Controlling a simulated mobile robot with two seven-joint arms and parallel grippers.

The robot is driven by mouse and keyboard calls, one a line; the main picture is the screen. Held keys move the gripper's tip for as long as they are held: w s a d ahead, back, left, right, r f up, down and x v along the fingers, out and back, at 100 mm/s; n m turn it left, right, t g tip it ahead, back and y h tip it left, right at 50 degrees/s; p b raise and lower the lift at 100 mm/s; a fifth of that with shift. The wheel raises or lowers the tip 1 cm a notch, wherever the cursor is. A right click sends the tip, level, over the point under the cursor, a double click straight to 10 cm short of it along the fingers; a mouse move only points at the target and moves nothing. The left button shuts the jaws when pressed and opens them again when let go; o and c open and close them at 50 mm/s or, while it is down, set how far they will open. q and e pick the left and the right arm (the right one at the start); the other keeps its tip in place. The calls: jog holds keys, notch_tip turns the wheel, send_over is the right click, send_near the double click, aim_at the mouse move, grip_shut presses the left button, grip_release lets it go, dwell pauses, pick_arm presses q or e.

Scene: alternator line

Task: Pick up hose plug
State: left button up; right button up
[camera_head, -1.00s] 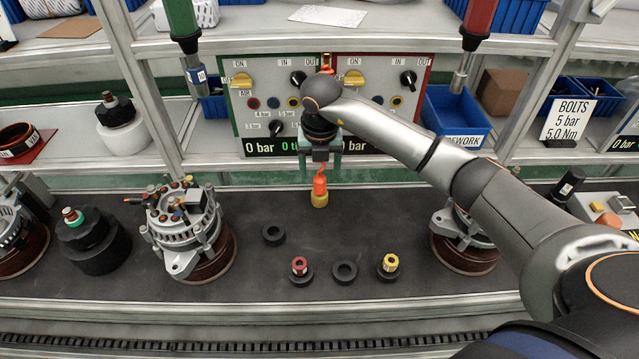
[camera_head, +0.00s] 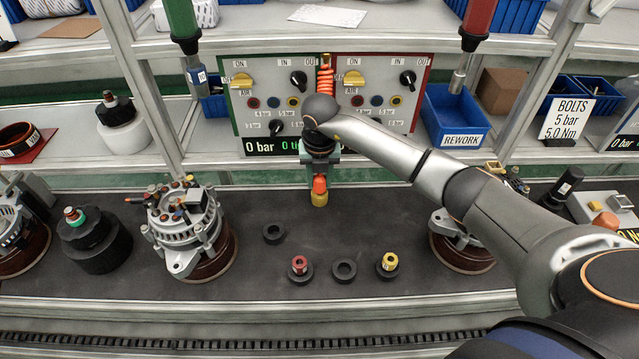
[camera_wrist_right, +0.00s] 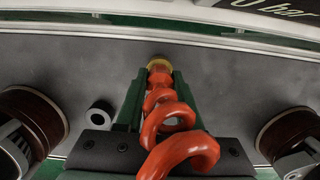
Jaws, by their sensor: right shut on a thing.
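The hose plug (camera_head: 319,198) is orange with a yellow end and hangs point down above the dark mat, in the middle of the head view. My right gripper (camera_head: 320,181) comes down from above and is shut on it. In the right wrist view the green fingers (camera_wrist_right: 158,78) stand on both sides of the plug, and its yellow tip (camera_wrist_right: 158,62) shows beyond them. The orange coiled hose (camera_wrist_right: 168,125) runs back between the fingers toward the camera. It also shows above my wrist in the head view (camera_head: 326,78). My left gripper is not in view.
An alternator (camera_head: 186,225) stands left on the mat and another (camera_head: 460,235) on the right, partly behind my arm. Black rings (camera_head: 273,233) and small red (camera_head: 299,265) and yellow (camera_head: 390,262) capped fittings lie in front. The valve panel (camera_head: 240,100) stands close behind.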

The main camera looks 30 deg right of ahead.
grip_shut()
jog(key=shift+r, duration=0.15)
jog(key=shift+r, duration=0.25)
notch_tip(320, 180, up, 2)
jog(key=shift+b, duration=0.4)
jog(key=s+a+r, duration=0.2)
jog(key=s+r, duration=0.3)
jog(key=s, duration=0.1)
jog(key=s+a+r, duration=0.3)
jog(key=s+r, duration=0.2)
jog(key=s, duration=0.2)
jog(key=shift+a+r, duration=0.15)
jog(key=shift+a, duration=0.1)
